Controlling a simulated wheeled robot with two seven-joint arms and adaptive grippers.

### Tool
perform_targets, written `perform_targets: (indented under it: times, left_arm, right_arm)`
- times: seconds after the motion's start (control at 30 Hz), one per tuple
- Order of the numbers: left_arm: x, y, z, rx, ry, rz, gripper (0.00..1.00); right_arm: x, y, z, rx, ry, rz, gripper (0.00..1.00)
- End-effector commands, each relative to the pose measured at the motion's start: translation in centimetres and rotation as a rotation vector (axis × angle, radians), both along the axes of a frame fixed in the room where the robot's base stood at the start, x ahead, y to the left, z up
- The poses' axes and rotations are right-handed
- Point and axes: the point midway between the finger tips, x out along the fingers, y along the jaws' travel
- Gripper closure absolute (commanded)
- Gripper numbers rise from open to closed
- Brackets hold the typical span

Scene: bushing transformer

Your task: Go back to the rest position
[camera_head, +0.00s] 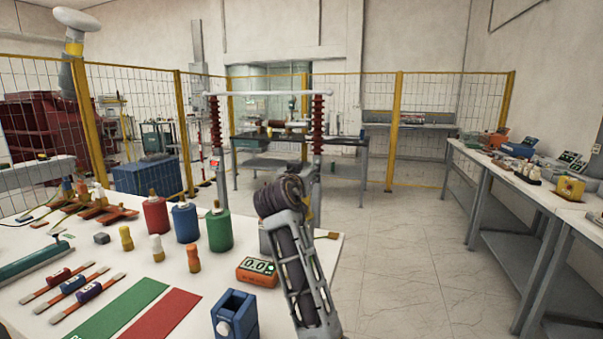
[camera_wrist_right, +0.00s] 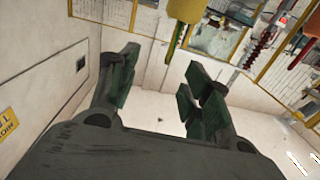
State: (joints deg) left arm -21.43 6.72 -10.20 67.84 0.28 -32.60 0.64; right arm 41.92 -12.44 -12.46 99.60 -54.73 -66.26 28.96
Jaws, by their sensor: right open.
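My right gripper (camera_wrist_right: 160,85) shows in the right wrist view with its two dark fingers spread apart and nothing between them. Pale wall or floor surface shows through the gap. In the head view my right arm (camera_head: 297,265) rises from the bottom centre, in front of the right edge of the near table. Its dark upper end stands above the table top, right of the green cylinder. The finger shape is hard to make out there. My left gripper is in neither view.
The near white table (camera_head: 215,285) holds red (camera_head: 155,216), blue (camera_head: 185,223) and green (camera_head: 219,230) cylinders, an orange meter (camera_head: 257,271) and a blue block (camera_head: 235,315). A long bench (camera_head: 480,165) stands right. Yellow-posted fencing (camera_head: 395,130) crosses behind. Open floor (camera_head: 400,260) lies between.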

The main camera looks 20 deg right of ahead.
Motion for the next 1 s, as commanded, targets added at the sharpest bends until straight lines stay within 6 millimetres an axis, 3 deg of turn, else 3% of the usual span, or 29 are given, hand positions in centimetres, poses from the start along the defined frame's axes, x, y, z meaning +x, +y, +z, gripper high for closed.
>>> perform_targets:
  times: [0.27, 1.0]
  left_arm:
    - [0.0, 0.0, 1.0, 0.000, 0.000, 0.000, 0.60]
    - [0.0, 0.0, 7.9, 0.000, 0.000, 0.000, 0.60]
  right_arm:
    - [0.0, 0.0, 1.1, 0.000, 0.000, 0.000, 0.51]
    - [0.0, 0.0, 7.9, 0.000, 0.000, 0.000, 0.51]
